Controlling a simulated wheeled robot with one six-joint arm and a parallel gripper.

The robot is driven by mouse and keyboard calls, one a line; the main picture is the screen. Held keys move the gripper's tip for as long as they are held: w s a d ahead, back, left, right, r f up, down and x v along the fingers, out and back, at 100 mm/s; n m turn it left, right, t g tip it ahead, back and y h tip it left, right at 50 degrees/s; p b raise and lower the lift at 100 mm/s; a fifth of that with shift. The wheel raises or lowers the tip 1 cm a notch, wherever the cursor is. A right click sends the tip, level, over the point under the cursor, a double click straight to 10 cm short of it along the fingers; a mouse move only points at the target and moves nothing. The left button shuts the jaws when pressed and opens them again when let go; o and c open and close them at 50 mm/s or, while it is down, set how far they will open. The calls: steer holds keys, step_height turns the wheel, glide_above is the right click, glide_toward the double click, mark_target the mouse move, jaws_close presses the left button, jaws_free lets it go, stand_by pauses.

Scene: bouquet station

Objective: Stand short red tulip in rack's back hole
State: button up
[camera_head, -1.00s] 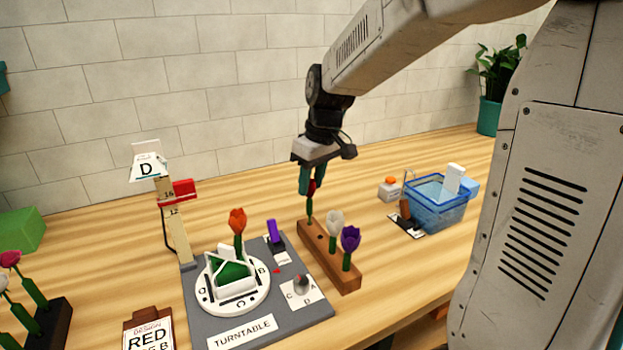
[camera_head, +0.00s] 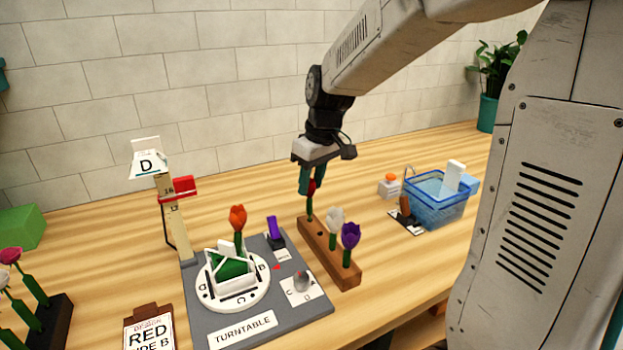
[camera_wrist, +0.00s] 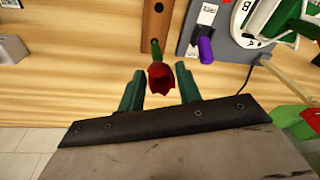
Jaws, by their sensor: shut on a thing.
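The short red tulip (camera_head: 311,187) is upright between the fingers of my gripper (camera_head: 311,180), above the back end of the brown rack (camera_head: 328,254). Its green stem reaches down to the rack's back end; I cannot tell how deep the stem sits in the back hole. In the wrist view the red bloom (camera_wrist: 162,76) is between the two green fingers of my gripper (camera_wrist: 160,88), and the stem runs to the end of the rack (camera_wrist: 157,22). A white tulip (camera_head: 335,217) and a purple tulip (camera_head: 350,238) stand further forward in the rack.
Left of the rack is a grey turntable station (camera_head: 300,318) with an orange tulip (camera_head: 238,218) and a purple piece (camera_head: 273,228). A blue basket (camera_head: 438,208) stands to the right. A post with a D sign (camera_head: 146,168) stands behind left.

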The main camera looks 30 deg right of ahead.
steer(key=shift+f, duration=0.3)
stand_by(0.6)
stand_by(0.6)
steer(key=o, duration=0.7)
steer(key=shift+o, duration=0.2)
steer(key=shift+s+d+r, duration=0.15)
steer(key=shift+r, duration=0.9)
steer(key=shift+s+d+r, duration=0.1)
steer(key=shift+r, duration=1)
steer(key=shift+s+d+r, duration=0.15)
steer(key=shift+r, duration=0.9)
steer(key=o, duration=0.5)
steer(key=shift+o, duration=0.2)
